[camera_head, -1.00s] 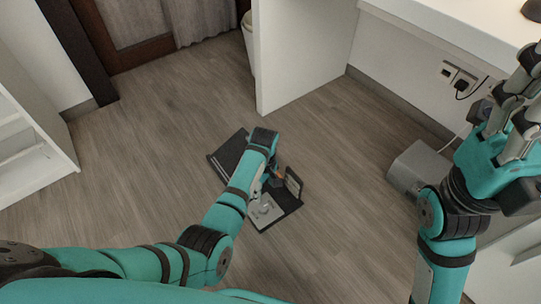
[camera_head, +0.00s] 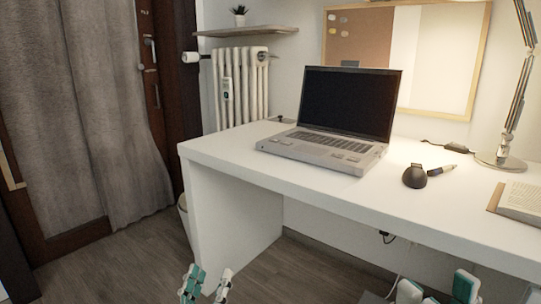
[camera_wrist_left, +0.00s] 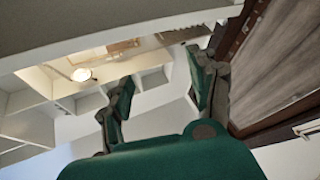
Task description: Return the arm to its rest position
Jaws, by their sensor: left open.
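My left gripper (camera_head: 207,284) shows at the bottom edge of the head view, in front of the desk's left side panel. Its two teal and grey fingers stand apart with nothing between them. In the left wrist view the same gripper (camera_wrist_left: 160,88) is open and empty, in front of white walls and shelving. My right gripper (camera_head: 438,290) shows at the bottom right of the head view, below the desk's front edge. Its two fingertips are apart, and nothing shows between them. The rest of both arms is out of the head view.
The white desk (camera_head: 235,150) carries an open laptop (camera_head: 325,150), a black rounded object (camera_head: 414,176), a lamp (camera_head: 500,160) and a book (camera_head: 520,199). A radiator (camera_head: 240,90) and curtain (camera_head: 75,110) stand behind. Floor (camera_head: 110,270) is free at the lower left.

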